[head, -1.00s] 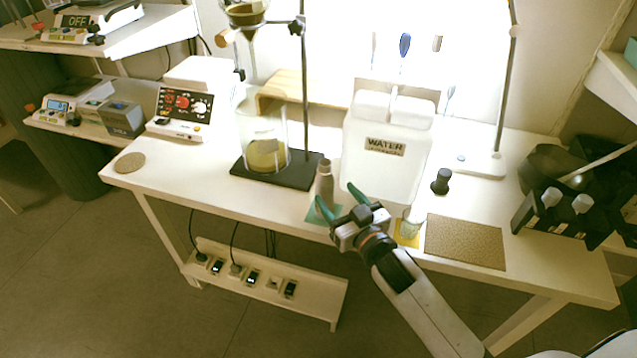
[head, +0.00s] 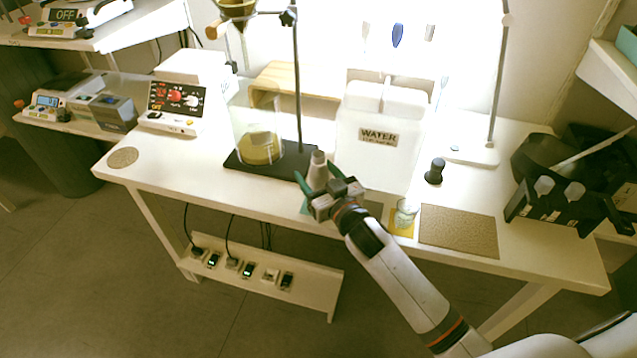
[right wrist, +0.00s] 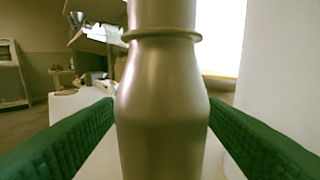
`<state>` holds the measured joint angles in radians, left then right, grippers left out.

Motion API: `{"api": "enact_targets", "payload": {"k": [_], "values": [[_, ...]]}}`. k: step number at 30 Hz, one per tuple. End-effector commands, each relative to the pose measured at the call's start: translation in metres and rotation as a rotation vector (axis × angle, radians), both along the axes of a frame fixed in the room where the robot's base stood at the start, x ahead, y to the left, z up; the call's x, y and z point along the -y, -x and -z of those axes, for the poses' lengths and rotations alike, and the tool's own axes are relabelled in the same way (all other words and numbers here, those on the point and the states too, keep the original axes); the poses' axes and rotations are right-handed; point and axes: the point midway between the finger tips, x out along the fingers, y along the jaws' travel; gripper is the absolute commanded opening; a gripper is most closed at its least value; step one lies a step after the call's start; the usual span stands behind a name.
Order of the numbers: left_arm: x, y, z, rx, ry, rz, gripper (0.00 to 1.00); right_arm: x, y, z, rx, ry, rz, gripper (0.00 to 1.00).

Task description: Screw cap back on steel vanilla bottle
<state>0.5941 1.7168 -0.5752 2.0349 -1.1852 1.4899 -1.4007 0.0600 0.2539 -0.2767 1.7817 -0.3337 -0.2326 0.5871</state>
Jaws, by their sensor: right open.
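In the wrist view the fingers (right wrist: 160,128) flank the bottle's body below the shoulder. I cannot tell whether a cap sits on the bottle. My left gripper is not in view.
A white WATER container (head: 380,150) stands just behind and right of the bottle. A stand base (head: 270,165) with a beaker (head: 258,130) is behind left. A small glass (head: 405,214), a dark knobbed object (head: 435,171) and a brown mat (head: 460,230) lie to the right.

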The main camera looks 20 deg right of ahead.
Motion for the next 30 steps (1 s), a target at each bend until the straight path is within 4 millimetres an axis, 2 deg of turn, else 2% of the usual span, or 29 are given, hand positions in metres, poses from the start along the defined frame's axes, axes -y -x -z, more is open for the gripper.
{"api": "enact_targets", "payload": {"k": [4,15,24,30], "values": [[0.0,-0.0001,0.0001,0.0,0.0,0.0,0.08,-0.002,-0.0139,-0.0005,0.001,0.001,0.001,0.64],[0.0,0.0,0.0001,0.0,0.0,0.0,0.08,-0.0023,-0.0145,0.0,0.0,0.0,0.0,0.62],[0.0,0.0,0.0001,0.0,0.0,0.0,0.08,-0.0023,-0.0144,0.0,0.0,0.0,0.0,0.13],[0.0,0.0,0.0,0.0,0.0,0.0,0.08,-0.0023,-0.0145,-0.001,0.002,0.001,0.0,0.11]]}}
